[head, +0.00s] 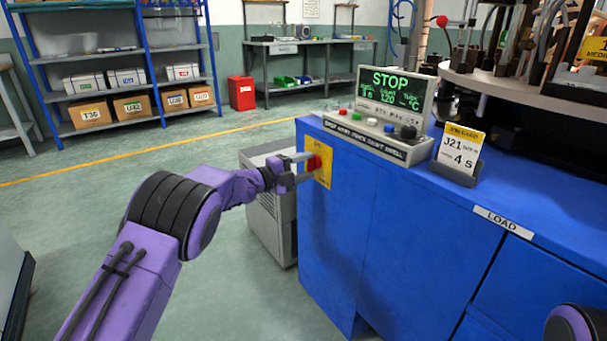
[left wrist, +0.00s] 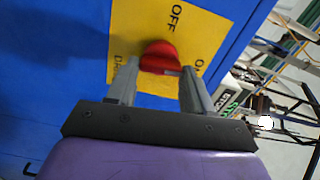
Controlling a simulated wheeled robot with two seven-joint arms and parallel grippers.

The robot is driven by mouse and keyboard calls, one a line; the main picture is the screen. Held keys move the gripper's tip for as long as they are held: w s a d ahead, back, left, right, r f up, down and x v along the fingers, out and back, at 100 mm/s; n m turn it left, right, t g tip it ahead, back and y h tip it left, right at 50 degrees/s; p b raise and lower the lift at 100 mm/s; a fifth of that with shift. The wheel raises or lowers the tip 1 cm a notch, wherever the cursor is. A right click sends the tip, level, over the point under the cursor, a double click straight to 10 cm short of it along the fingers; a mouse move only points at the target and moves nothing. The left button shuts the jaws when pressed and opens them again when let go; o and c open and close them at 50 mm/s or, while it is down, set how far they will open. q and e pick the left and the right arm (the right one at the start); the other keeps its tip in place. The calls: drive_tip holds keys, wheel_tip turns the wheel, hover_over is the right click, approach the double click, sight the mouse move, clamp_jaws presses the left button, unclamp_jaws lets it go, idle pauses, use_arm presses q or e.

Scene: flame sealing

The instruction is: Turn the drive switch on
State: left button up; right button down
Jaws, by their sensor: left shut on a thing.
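The drive switch is a red knob (head: 313,163) on a yellow plate (head: 324,176) on the side of the blue cabinet. My left gripper (head: 302,168) is at the knob, its fingers on either side and shut on it. In the left wrist view the red knob (left wrist: 158,57) sits between the two grey fingertips, in front of the yellow plate (left wrist: 205,25). The word OFF reads on the plate beyond the knob; other lettering is partly hidden by the fingers. A display (head: 392,92) on the cabinet reads STOP. My right gripper is not in view.
A button panel (head: 368,138) stands on the blue cabinet (head: 400,235), with a J21 card (head: 459,153) beside it. A grey box unit (head: 268,215) stands on the floor behind my left gripper. Shelves (head: 130,75) and a red bin (head: 242,93) are farther back.

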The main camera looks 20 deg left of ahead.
use_arm(q)
drive_tip(key=shift+a+m+b, duration=0.15)
drive_tip(key=shift+m+b, duration=0.35)
drive_tip(key=shift+m, duration=0.2)
drive_tip(key=shift+r, duration=0.1)
drive_tip(key=o, duration=1)
drive_tip(key=shift+o, duration=0.2)
drive_tip(key=p+v, duration=0.1)
drive_tip(key=v, duration=0.9)
drive_tip(key=shift+s+a, duration=0.15)
